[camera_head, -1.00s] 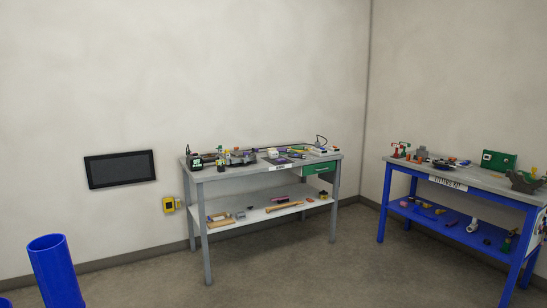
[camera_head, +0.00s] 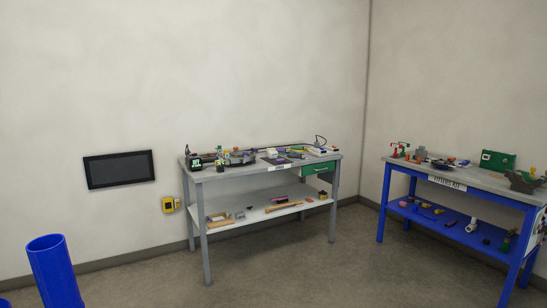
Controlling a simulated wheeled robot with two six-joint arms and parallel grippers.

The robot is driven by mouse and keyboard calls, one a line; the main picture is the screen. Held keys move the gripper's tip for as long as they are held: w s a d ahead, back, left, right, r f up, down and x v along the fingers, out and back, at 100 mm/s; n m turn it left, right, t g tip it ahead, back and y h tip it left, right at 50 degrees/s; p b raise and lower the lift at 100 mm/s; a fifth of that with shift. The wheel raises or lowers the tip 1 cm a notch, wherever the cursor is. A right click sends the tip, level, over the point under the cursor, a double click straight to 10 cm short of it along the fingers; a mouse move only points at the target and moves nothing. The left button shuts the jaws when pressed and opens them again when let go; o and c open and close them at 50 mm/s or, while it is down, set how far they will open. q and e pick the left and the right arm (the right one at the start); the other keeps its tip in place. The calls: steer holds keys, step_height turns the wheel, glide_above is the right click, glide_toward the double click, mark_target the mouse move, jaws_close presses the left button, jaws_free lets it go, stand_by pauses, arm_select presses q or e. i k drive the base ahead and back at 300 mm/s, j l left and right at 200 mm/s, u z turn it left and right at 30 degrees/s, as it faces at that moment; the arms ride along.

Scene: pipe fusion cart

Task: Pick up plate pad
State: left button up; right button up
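The plate pad cannot be made out among the small items at this distance. A grey workbench (camera_head: 231,178) stands against the back wall with many small tools and parts on its top and on its lower shelf. A dark flat item (camera_head: 277,161) lies near the front edge of its top; I cannot tell whether it is the pad. A blue bench (camera_head: 452,179) at the right also carries many small items. Neither of my grippers shows in the view.
A blue pipe (camera_head: 55,272) stands upright at the lower left. A dark screen (camera_head: 120,169) and a yellow box (camera_head: 168,205) are on the back wall. A green drawer (camera_head: 319,168) sits under the grey bench's right end. The floor (camera_head: 300,270) before the benches is clear.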

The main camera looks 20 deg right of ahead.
mark_target(271, 154)
steer(key=i+z, duration=0.35)
steer(key=i, duration=0.35)
steer(key=i+l+z, duration=0.3)
steer(key=i, duration=0.8)
steer(key=i+j+z, duration=0.25)
steer(key=i, duration=0.85)
